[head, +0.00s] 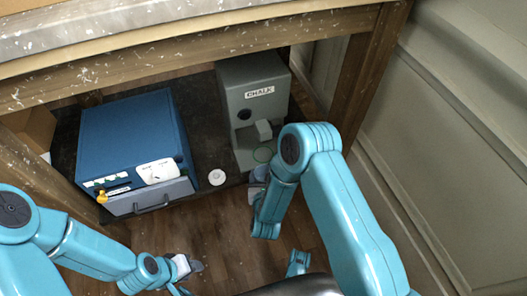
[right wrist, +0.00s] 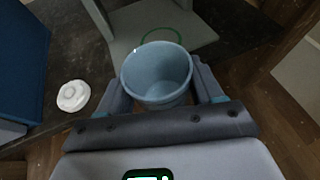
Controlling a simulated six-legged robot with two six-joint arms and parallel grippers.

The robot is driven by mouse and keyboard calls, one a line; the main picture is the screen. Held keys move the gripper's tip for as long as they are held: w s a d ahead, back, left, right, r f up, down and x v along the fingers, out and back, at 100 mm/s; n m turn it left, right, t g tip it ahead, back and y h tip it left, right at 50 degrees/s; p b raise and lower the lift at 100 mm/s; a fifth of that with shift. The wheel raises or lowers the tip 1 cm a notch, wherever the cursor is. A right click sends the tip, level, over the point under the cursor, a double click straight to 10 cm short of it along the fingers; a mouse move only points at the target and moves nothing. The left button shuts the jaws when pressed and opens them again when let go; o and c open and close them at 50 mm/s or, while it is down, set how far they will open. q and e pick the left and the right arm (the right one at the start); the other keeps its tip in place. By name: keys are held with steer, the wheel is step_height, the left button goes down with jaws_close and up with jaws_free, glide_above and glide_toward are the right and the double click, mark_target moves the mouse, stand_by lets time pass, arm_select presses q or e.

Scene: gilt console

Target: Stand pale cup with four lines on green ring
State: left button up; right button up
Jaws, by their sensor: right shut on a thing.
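A pale blue cup (right wrist: 157,78) is between the two fingers of my right gripper (right wrist: 160,92), upright with its open mouth facing the wrist camera. No lines on the cup can be made out. In the head view the cup (head: 260,172) is small and partly behind my right arm. The ring (head: 262,154) also shows in the head view. My left gripper (head: 188,265) is low over the floor, its jaws unclear.
The grey machine (head: 255,75) has a spout above the ring. A blue box (head: 130,135) with a drawer and handle stands to the left. A white round knob (head: 217,177) lies between them on the dark shelf. A wooden table top and legs (head: 359,75) frame the space.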

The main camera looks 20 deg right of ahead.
steer(key=w+d, duration=0.1)
steer(key=w, duration=0.1)
steer(key=w+b, duration=0.1)
steer(key=w, duration=0.2)
steer(key=w+d+b, duration=0.1)
steer(key=w, duration=0.2)
steer(key=shift+w+d, duration=0.25)
steer(key=shift+d, duration=0.05)
steer(key=w+b, duration=0.1)
steer(key=w, duration=0.1)
steer(key=w+d, duration=0.1)
steer(key=shift+w+d+b, duration=0.1)
steer(key=shift+w+b, duration=0.25)
steer(key=shift+w, duration=0.05)
steer(key=shift+w+f+b, duration=0.1)
steer(key=shift+f+b, duration=0.4)
steer(key=shift+f, duration=0.25)
arm_select(q)
steer(key=w+a+f+t, duration=0.1)
steer(key=w+f, duration=0.2)
steer(key=f, duration=0.2)
steer(key=shift+w, duration=0.15)
arm_select(e)
steer(key=shift+r, duration=0.1)
steer(key=o, duration=1.2)
